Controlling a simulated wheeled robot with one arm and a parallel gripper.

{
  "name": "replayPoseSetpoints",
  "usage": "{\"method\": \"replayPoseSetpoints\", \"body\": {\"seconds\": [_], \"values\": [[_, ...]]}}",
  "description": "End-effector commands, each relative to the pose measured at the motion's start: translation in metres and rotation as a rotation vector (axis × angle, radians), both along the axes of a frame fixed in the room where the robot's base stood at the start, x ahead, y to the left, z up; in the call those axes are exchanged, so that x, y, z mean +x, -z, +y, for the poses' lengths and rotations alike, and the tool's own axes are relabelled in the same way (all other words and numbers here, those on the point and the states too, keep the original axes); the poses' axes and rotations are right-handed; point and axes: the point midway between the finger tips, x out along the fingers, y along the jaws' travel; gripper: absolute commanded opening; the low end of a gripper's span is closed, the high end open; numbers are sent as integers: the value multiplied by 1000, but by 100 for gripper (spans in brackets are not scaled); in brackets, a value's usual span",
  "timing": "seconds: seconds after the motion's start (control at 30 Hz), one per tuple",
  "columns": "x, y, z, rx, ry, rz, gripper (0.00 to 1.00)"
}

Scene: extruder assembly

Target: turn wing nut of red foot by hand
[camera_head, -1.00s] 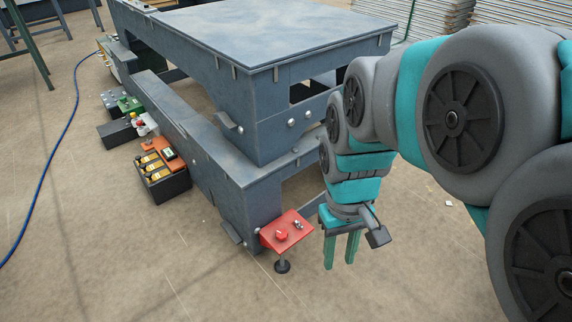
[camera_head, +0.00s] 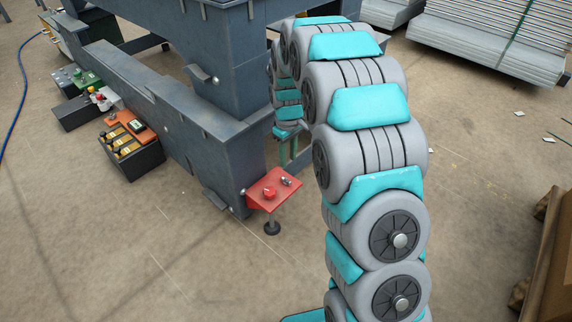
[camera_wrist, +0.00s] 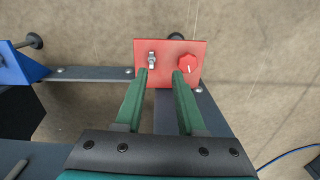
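The red foot (camera_head: 274,196) is a red plate on a short black-footed stem at the corner of the grey-blue machine frame. It also shows in the wrist view (camera_wrist: 169,77). On its face are a small metal wing nut (camera_wrist: 152,59) at left and a round red knob (camera_wrist: 187,64) at right. In the head view the wing nut (camera_head: 287,182) sits right of the knob (camera_head: 269,193). My gripper (camera_wrist: 160,72) is open and empty. Its green fingers overlap the plate's lower part, the left tip just below the wing nut; contact cannot be told. In the head view the fingers (camera_head: 288,150) are beyond the foot.
The machine frame (camera_head: 232,150) borders the foot. A blue foot (camera_wrist: 18,66) shows at the left of the wrist view. A box with yellow parts (camera_head: 130,152) and other parts stand along the frame. The floor in front is clear; a brown box (camera_head: 550,265) is at right.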

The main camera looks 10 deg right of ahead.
Motion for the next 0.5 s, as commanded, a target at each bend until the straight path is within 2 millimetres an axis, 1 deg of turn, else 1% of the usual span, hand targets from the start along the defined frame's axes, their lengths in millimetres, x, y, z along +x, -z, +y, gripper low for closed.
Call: {"method": "replayPoseSetpoints", "body": {"seconds": [0.03,0.1,0.23,0.37,0.5], "values": [[9,18,0,1,-15,1,38],[18,30,0,1,-32,-2,38],[29,42,0,1,-52,-9,38],[31,47,0,0,-57,-11,38],[30,57,0,1,-56,-9,38]]}}
